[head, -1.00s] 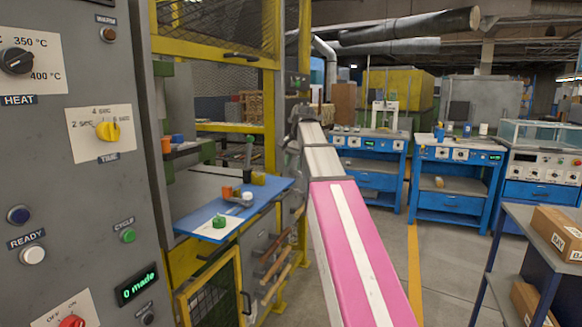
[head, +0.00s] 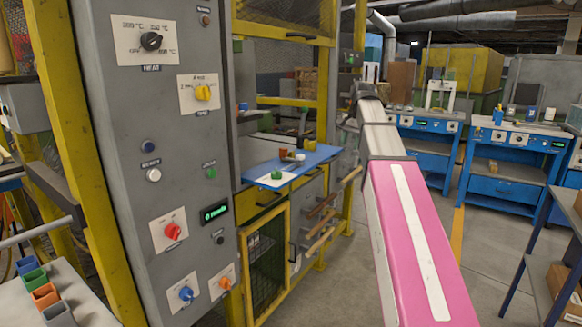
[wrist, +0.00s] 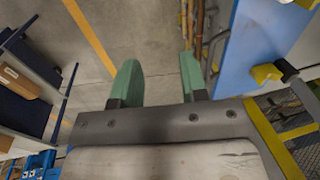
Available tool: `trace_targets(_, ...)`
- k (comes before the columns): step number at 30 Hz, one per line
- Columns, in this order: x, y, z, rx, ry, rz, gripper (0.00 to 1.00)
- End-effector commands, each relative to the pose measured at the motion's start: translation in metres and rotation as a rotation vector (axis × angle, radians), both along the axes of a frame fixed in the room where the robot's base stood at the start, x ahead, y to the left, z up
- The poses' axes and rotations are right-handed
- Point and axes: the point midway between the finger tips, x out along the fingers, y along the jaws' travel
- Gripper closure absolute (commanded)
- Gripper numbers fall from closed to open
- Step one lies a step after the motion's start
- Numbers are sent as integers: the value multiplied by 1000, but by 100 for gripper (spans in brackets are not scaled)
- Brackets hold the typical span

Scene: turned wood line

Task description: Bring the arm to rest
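My gripper (wrist: 160,72) shows in the wrist view with two green fingers. They stand apart with nothing between them, over bare floor. In the head view my arm, pink and white, reaches forward and away at the right of the machine. Its far end is small there and the fingers cannot be made out.
A grey control panel (head: 160,110) with knobs stands at left. A blue shelf (head: 252,176) holding small coloured things juts out beside my arm; a blue surface (wrist: 232,50) lies right of the fingers. Blue workbenches (head: 505,185) stand behind. Floor (head: 475,265) at right is clear.

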Motion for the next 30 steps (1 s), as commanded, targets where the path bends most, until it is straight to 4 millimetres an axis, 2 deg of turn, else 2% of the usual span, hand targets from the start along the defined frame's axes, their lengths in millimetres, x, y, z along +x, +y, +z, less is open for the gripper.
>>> trace_targets(11, -3, 2, -43, -12, 3, 34, 60)
trace_targets(17, -7, 5, -83, -23, 5, 66, 60)
trace_targets(20, -12, 6, -108, -31, 8, 88, 60)
trace_targets(23, -19, 8, -142, -42, 11, 118, 60)
trace_targets(30, -46, 12, -233, -74, 18, 210, 60)
